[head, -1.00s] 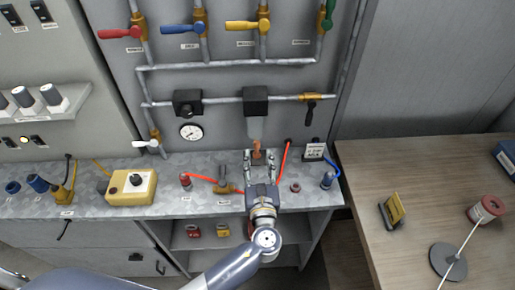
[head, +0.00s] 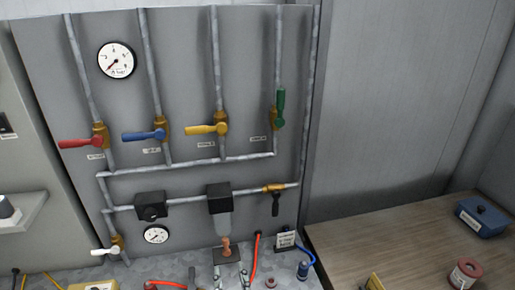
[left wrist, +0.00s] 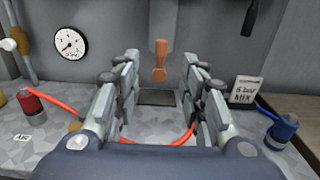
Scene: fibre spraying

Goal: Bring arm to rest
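My left gripper (head: 229,266) is at the bottom of the head view, over the grey bench under the valve panel. In the left wrist view my left gripper (left wrist: 160,95) has its two fingers spread wide apart with nothing between them. A copper-coloured nozzle (left wrist: 160,62) hangs just beyond the fingertips. It also shows in the head view (head: 226,246), under a black block (head: 219,197) on the pipe. My left arm's links are out of the head view. My right gripper is in neither view.
The panel carries red (head: 80,143), blue (head: 145,135), yellow (head: 208,129) and green (head: 280,107) valve handles. A red fitting (left wrist: 31,103) and a blue fitting (left wrist: 283,129) with hoses stand on either side of the gripper. A wooden table (head: 380,232) is at the right.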

